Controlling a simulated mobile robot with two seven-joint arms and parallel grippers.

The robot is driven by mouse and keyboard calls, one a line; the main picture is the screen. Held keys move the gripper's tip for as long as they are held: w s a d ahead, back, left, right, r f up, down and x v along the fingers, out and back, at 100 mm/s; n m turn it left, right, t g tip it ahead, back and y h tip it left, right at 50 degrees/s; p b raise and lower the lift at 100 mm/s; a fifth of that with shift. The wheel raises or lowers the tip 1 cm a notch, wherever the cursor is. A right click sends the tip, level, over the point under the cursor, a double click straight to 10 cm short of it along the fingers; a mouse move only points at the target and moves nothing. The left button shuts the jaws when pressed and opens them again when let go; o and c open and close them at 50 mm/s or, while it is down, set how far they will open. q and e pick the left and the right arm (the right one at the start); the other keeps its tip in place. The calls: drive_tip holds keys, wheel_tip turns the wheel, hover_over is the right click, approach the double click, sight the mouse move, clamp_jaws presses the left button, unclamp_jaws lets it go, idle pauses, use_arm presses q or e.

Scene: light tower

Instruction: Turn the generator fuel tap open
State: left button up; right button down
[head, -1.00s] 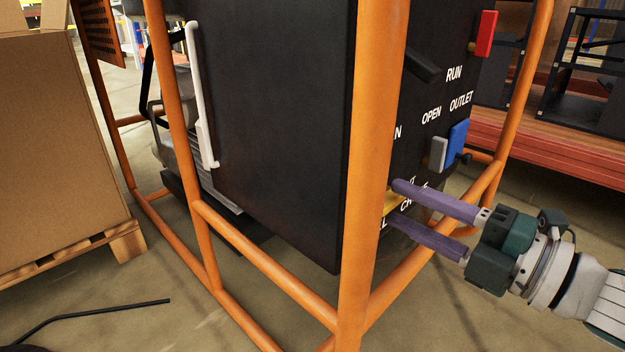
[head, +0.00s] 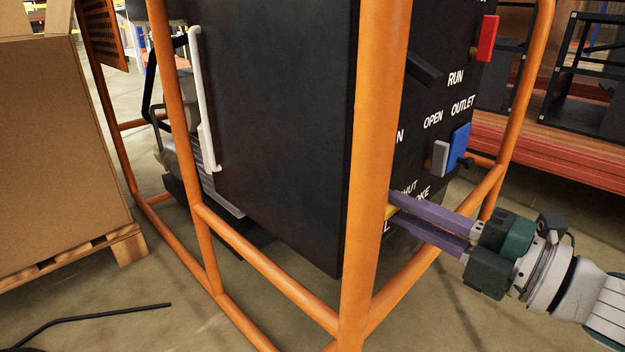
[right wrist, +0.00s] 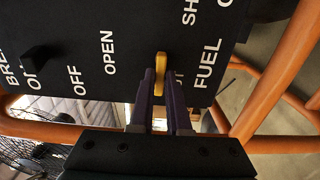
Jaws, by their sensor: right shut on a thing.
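The fuel tap is a yellow lever (right wrist: 160,72) on the black generator panel, between the printed words OPEN and FUEL in the right wrist view. In the head view only a small yellow part (head: 391,211) shows beside the orange post. My right gripper (right wrist: 160,98) has its purple fingers closed on the lever, one on each side. In the head view the right gripper (head: 395,212) reaches in from the right, its fingertips partly hidden behind the post. A label beside the lever is partly covered by a finger. My left gripper is not in view.
Orange frame tubes surround the generator; a thick post (head: 372,150) stands just left of my right fingers, and a slanted tube (head: 425,262) runs below them. The panel also carries a blue outlet cover (head: 459,148), a red switch (head: 486,37) and a black lever (head: 425,68).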

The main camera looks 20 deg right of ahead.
drive_tip(key=shift+r, duration=0.1)
drive_tip(key=m+p, duration=0.2)
drive_tip(key=m, duration=0.4)
drive_tip(key=d+r+m+p, duration=0.1)
drive_tip(key=m+p, duration=0.1)
drive_tip(key=m, duration=0.4)
drive_tip(key=m+p, duration=0.2)
drive_tip(key=m, duration=0.4)
drive_tip(key=shift+w+d+r, duration=0.2)
drive_tip(key=shift+w+r, duration=0.1)
drive_tip(key=shift+w, duration=0.05)
idle(0.5)
drive_tip(key=c, duration=0.9)
unclamp_jaws()
drive_tip(key=shift+f, duration=0.1)
drive_tip(key=p+v, duration=0.2)
drive_tip(key=v, duration=0.8)
drive_tip(key=shift+p, duration=0.4)
